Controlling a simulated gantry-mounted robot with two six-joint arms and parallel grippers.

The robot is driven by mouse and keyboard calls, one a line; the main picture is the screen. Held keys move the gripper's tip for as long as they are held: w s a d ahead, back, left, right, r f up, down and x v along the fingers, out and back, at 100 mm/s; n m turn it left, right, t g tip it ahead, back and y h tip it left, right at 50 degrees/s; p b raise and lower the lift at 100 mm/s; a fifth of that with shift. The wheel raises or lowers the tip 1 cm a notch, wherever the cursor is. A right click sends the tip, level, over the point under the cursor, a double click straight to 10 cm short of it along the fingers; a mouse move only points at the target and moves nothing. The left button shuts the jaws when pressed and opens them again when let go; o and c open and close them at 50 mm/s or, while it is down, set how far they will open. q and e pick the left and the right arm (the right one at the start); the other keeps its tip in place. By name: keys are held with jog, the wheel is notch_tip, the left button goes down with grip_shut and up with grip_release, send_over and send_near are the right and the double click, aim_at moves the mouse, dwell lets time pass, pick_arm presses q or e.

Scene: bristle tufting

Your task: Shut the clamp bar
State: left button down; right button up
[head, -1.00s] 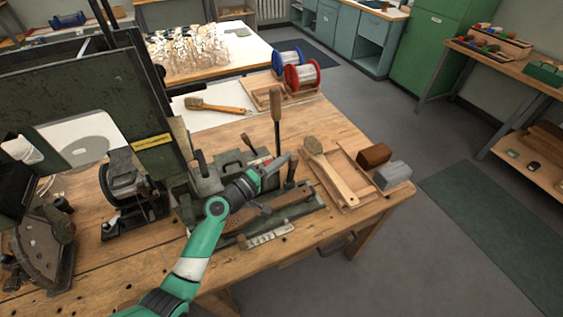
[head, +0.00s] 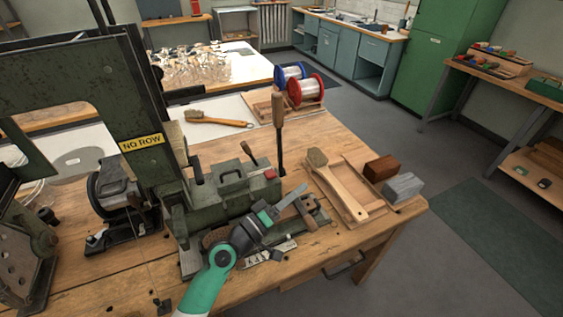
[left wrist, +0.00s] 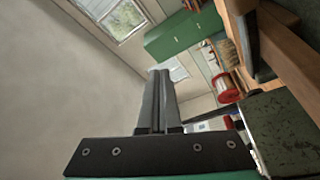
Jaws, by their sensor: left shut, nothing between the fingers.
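The green tufting machine (head: 215,205) stands on the wooden bench, with a tall wooden-handled lever (head: 278,120) upright at its right side. At its front right is a low dark bar with a brown wooden part (head: 307,213), which may be the clamp bar; I cannot tell whether it is raised or down. My left gripper (head: 300,190) is shut and empty, its fingers pointing up and right just in front of the machine, overlapping the bar's area in the head view. Its closed fingers also show in the left wrist view (left wrist: 158,85). The gripper hides part of the bar. My right gripper is out of view.
A wooden tray (head: 385,207) with a brush (head: 338,180) lies right of the machine, beside a brown block (head: 381,168) and a grey block (head: 403,187). Another brush (head: 218,119) and red and blue spools (head: 305,91) lie behind. Bench front right is clear.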

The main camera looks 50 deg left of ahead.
pick_arm(q)
jog(key=shift+s, duration=0.1)
dwell(0.4)
jog(key=s+f, duration=0.1)
jog(key=s, duration=0.6)
jog(key=shift+s, duration=0.15)
dwell(0.3)
